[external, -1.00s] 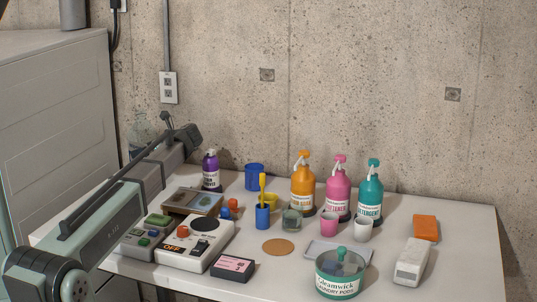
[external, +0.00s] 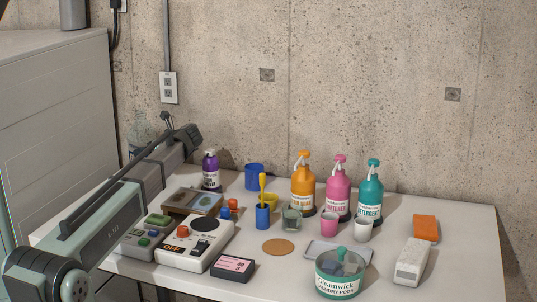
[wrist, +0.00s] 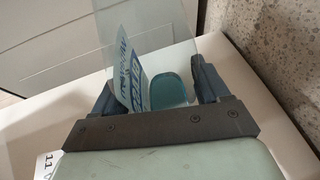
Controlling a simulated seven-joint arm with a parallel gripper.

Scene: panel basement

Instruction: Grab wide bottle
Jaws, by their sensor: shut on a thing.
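The wide bottle (wrist: 172,50) is clear, with a white label printed in blue and a teal patch at its near end. In the wrist view it sits between the two fingers of my gripper (wrist: 157,88), which is shut on it. In the external view only a faint clear part of the bottle (external: 139,137) shows behind my arm at the table's back left. The gripper's fingers are hidden there by my arm. I cannot tell whether the bottle touches the table.
A purple bottle (external: 211,173) stands just right of my arm. Orange (external: 303,188), pink (external: 338,190) and teal (external: 370,192) pump bottles stand farther right. The concrete wall (external: 350,80) is close behind; a grey cabinet (external: 50,110) is at left. The table's right end (external: 465,230) has free room.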

